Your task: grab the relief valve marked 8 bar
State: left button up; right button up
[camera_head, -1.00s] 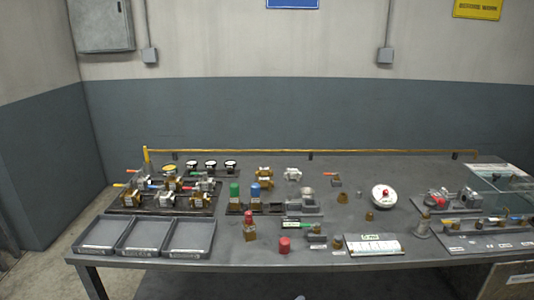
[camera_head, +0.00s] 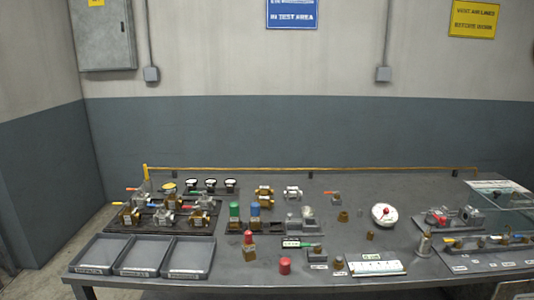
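On the grey table, a green-capped valve (camera_head: 234,211) and a blue-capped valve (camera_head: 255,211) stand side by side, upright, on a dark rack left of centre. A red-capped brass valve (camera_head: 249,247) stands in front of them, near the front edge. A separate red cap-like piece (camera_head: 285,266) sits to its right. These look like relief valves, but no 8 bar marking is readable at this size. Neither of my grippers is in view.
Three grey trays (camera_head: 187,275) line the table's front left. Racks of handled valves (camera_head: 165,217) stand behind them. A yellow rail (camera_head: 320,171) runs along the back.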

aim_at(249, 246)
jog(key=i+l+u, duration=0.15)
jog(key=l, duration=0.15)
jog(key=i+l+u, duration=0.1)
jog(key=l, duration=0.25)
jog(key=i+l+u, duration=0.15)
jog(key=l, duration=0.2)
jog(key=i+l+u, duration=0.15)
jog(key=l, duration=0.2)
jog(key=i+l+u, duration=0.1)
jog(key=l, duration=0.25)
